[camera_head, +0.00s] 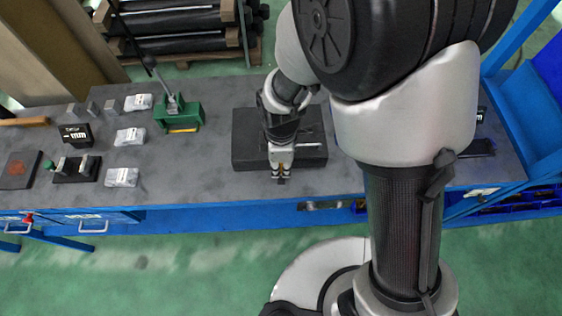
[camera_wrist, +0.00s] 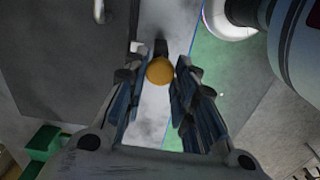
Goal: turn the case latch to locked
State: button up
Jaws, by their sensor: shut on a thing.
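The case (camera_head: 244,140) is a flat dark box on the grey workbench. In the wrist view its dark lid (camera_wrist: 68,55) fills the upper left. My gripper (camera_head: 281,173) points down at the case's front edge, near the bench's front side. In the wrist view my gripper (camera_wrist: 158,82) has its two fingers close on either side of a round orange-yellow latch knob (camera_wrist: 160,70), shut on it. The rest of the latch is hidden by the fingers, and I cannot tell its angle.
A green press (camera_head: 180,114) with a lever stands left of the case. Small pale packets (camera_head: 130,136), a black box (camera_head: 76,134) and a dark fixture (camera_head: 76,168) lie farther left. Bench top between press and case is clear. My arm hides part of the bench's right side.

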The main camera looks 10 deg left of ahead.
aim_at(281, 167)
jog(key=m, duration=0.4)
jog(key=shift+m, duration=2.2)
jog(key=o, duration=1.1)
jog(key=shift+r, duration=6.05)
